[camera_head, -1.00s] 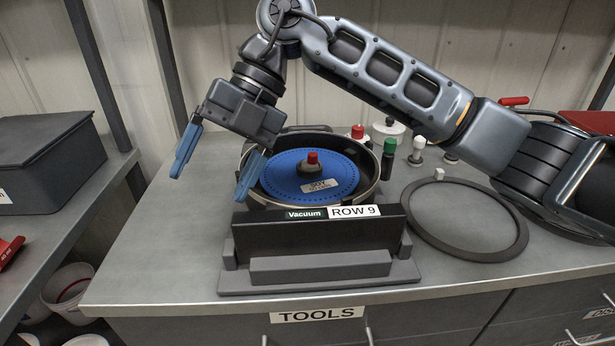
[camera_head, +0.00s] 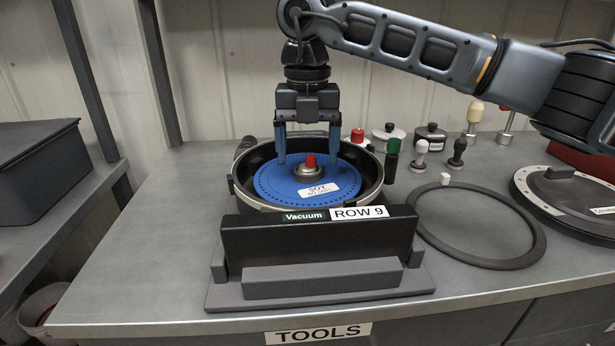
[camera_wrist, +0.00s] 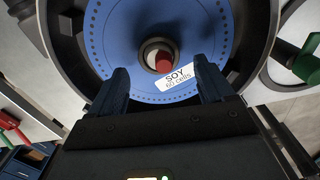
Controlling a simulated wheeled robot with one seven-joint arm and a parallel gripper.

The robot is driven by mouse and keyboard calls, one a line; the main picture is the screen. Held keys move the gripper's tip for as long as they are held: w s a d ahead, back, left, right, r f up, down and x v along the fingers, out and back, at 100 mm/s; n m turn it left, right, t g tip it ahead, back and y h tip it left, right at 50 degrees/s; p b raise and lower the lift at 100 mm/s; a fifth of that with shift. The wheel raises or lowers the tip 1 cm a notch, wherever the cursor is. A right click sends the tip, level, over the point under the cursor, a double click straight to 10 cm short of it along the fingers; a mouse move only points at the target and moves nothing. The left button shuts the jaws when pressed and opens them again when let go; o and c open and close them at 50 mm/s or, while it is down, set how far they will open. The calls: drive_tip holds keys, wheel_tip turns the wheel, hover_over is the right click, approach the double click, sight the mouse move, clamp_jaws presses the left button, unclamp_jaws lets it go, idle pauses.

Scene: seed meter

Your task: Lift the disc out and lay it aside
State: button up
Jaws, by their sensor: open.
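The blue disc (camera_head: 280,190) lies inside the round black housing (camera_head: 378,180) of the seed meter. It has a ring of small holes, a white label reading SOY and a central hub with a red knob (camera_head: 309,161). My gripper (camera_head: 307,158) points straight down above the disc, its two blue fingers apart and empty. In the head view the fingers stand either side of the hub, toward its far side. In the wrist view the disc (camera_wrist: 110,45) fills the upper middle, with the red knob (camera_wrist: 164,62) beyond and between the fingertips (camera_wrist: 165,80).
The stand carries a Vacuum ROW 9 plate (camera_head: 320,240). A dark ring (camera_head: 480,260) lies on the right of the bench, with a round lid (camera_head: 570,195) beyond it. Several knobbed tools, including a green-topped one (camera_head: 393,155), stand behind. The bench left of the housing (camera_head: 150,220) is clear.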

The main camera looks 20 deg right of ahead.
sight(331, 184)
drive_tip(key=shift+f, duration=1.45)
drive_tip(key=shift+c, duration=0.2)
drive_tip(key=c, duration=1.1)
